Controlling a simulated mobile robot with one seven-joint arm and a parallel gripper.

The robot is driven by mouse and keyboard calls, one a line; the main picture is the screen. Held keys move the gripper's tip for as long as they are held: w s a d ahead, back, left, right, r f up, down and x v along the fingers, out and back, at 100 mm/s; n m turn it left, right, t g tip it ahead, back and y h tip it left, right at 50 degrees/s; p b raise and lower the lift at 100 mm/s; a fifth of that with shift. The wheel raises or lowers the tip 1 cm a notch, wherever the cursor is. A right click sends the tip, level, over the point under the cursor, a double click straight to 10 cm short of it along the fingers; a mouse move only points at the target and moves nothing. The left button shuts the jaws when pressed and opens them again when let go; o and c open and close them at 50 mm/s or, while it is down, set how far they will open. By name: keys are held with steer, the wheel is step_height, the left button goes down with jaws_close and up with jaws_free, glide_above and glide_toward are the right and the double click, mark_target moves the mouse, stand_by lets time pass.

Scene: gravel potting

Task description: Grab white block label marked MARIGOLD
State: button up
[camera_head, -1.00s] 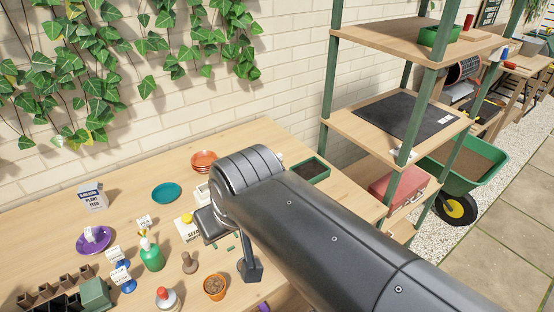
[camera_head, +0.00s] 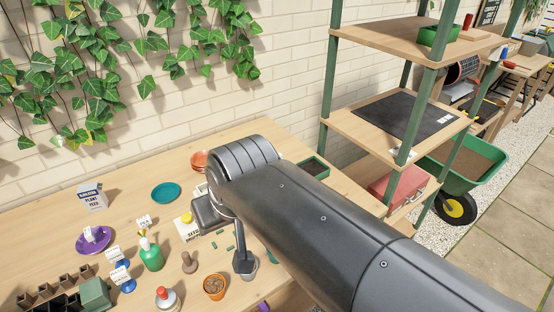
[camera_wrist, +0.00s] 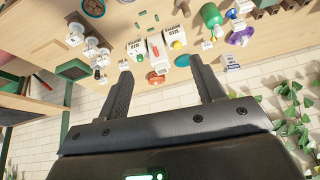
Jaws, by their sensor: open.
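Several small white block labels stand on the bench at the left in the head view, among them an upper one (camera_head: 144,222), one on a blue base (camera_head: 119,272) and one in the purple saucer (camera_head: 90,234). The wrist view shows more white labels upside down, including one at the left (camera_wrist: 75,39) and one at the right (camera_wrist: 207,45). Their lettering is too small to tell which reads MARIGOLD. My gripper (camera_head: 244,264) is over the bench, right of the head-view labels. In the wrist view its fingers (camera_wrist: 160,80) are apart, with nothing held between them.
Seed packets (camera_wrist: 137,50), a teal saucer (camera_head: 166,192) and a green spray bottle (camera_head: 151,256) stand on the bench. A terracotta pot (camera_head: 214,287) is left of my gripper. A green shelf post (camera_head: 330,90) rises at the right.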

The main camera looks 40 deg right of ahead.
steer(key=w+d+m+g, duration=0.1)
steer(key=w+d+m, duration=0.65)
steer(key=w, duration=0.35)
steer(key=w+d+m, duration=0.6)
steer(key=w+m, duration=0.3)
steer(key=w, duration=0.2)
steer(key=w+d+f+m, duration=0.6)
steer(key=d+f+m, duration=0.35)
steer(key=d, duration=0.25)
steer(key=w+d+f+m, duration=0.6)
steer(key=d+f+m, duration=0.3)
steer(key=d, duration=0.4)
steer(key=shift+n, duration=0.6)
steer(key=x, duration=1.1)
steer(key=shift+s+a+f, duration=0.1)
steer(key=shift+a+f, duration=0.05)
steer(key=shift+a, duration=0.2)
steer(key=shift+c, duration=0.2)
steer(key=c, duration=1)
